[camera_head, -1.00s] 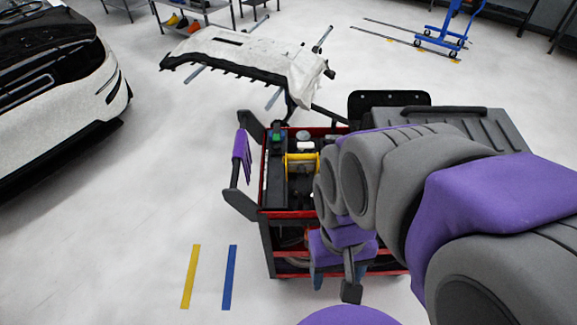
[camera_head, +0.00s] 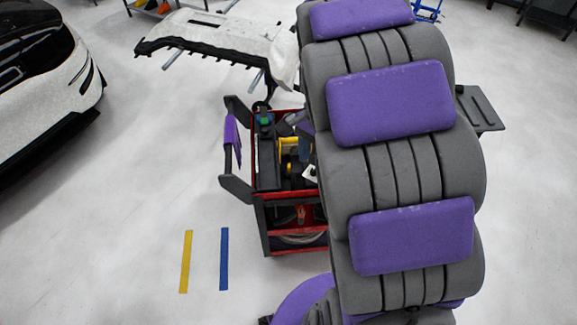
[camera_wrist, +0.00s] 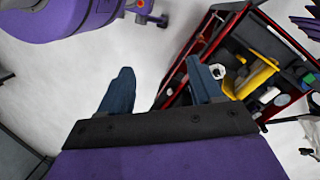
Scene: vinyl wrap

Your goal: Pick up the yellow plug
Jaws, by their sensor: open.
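A yellow object (camera_head: 288,158) sits in the top tray of the red and black tool cart. I cannot tell whether it is the plug. In the wrist view, a yellow object (camera_wrist: 254,80) lies in the cart at the right. My gripper (camera_wrist: 160,88) is open and empty, its two blue fingers apart over the floor and the cart's edge. The right finger overlaps the cart in the picture. The yellow object lies to the right of that finger. In the head view my arm hides the gripper and the right part of the cart.
Yellow (camera_head: 185,262) and blue (camera_head: 224,260) strips mark open floor.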

